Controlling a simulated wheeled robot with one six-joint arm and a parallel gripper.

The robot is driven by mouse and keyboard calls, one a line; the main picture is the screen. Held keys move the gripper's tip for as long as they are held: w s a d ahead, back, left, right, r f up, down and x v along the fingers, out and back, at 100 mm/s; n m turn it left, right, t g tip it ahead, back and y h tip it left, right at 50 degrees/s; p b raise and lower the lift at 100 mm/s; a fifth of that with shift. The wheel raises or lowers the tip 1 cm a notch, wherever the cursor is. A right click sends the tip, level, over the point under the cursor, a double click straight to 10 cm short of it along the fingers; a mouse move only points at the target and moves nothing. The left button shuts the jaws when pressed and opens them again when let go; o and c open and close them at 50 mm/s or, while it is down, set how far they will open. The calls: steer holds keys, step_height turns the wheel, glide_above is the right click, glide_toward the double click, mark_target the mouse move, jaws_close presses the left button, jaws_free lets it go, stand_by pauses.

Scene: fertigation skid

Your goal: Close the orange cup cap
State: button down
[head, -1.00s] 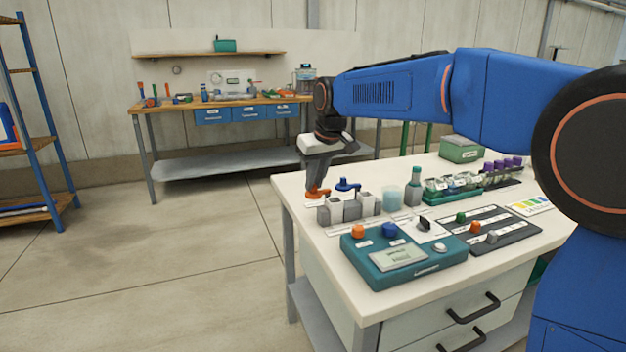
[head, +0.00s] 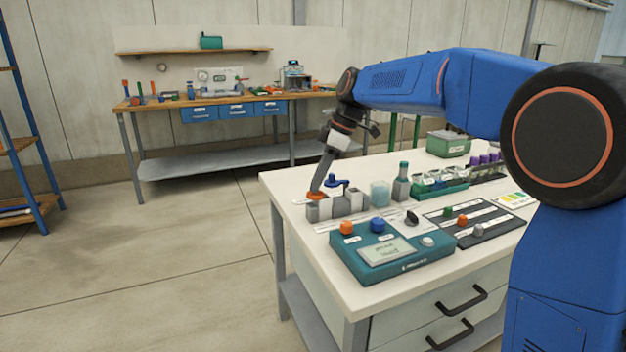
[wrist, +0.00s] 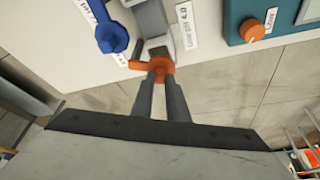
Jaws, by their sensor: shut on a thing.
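The orange cup cap (head: 315,196) sits at the left end of the row of grey and white cups on the bench. In the wrist view the orange cap (wrist: 160,69) has a short tab pointing left, and a grey cup body (wrist: 152,20) lies just above it. My gripper (head: 317,190) is shut on the orange cap, with its two fingers (wrist: 160,84) at the cap's near edge. My gripper partly hides the cap in the head view. I cannot tell whether the cap is fully seated. A blue cap (head: 337,183) with a lever stands just right of it.
A teal meter box (head: 390,252) with orange and blue knobs stands in front. A beaker (head: 380,193), a bottle (head: 401,185) and a green vial rack (head: 440,186) stand to the right. Bare bench top (head: 283,185) lies left of the cups.

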steer(key=n, duration=0.1)
steer(key=d+n+g, duration=0.1)
steer(key=n, duration=0.1)
steer(key=d+n+g, duration=0.1)
steer(key=n, duration=0.1)
steer(key=shift+w, duration=0.4)
steer(key=shift+d+h, duration=0.1)
steer(key=shift+h, duration=0.2)
steer(key=c, duration=1.7)
jaws_free()
steer(key=v, duration=1.7)
steer(key=shift+w+d+r, duration=0.15)
steer(key=shift+w, duration=0.05)
steer(key=shift+s, duration=0.1)
